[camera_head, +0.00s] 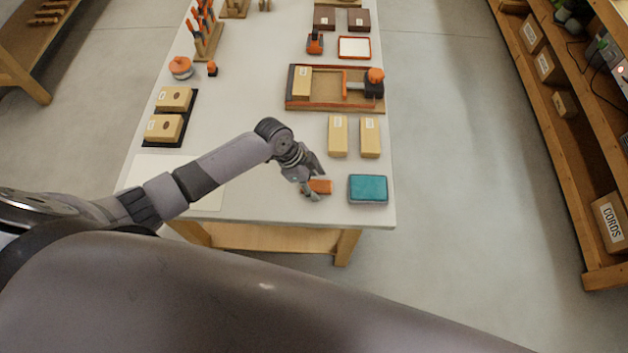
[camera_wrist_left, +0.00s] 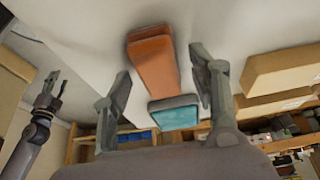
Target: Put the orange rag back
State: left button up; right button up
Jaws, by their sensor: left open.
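The orange rag (camera_head: 321,186) is a small folded block at the front of the white bench, left of a teal block (camera_head: 368,189). My left gripper (camera_head: 314,188) is open at the rag, and its fingers partly hide it in the head view. In the left wrist view the rag (camera_wrist_left: 152,62) shows between the spread fingers (camera_wrist_left: 158,70), with a gap on both sides. The teal block (camera_wrist_left: 174,112) shows beyond it. Another gripper of mine, the right one (camera_wrist_left: 50,92), shows at the left of the wrist view; its jaw state is unclear.
Two tan boxes (camera_head: 338,136) stand behind the teal block. A wooden tray (camera_head: 335,104) with an orange-topped tool is farther back. Two tan boxes on a black mat (camera_head: 150,141) are at the left. A shelf (camera_head: 575,170) stands across the floor at right. The bench front centre is mostly clear.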

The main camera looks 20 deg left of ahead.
pick_arm(q)
jog(key=shift+r, duration=0.3)
jog(key=shift+a+r, duration=0.2)
jog(key=shift+r, duration=0.05)
jog(key=b+v, duration=0.1)
jog(key=v, duration=1)
jog(key=shift+s, duration=0.1)
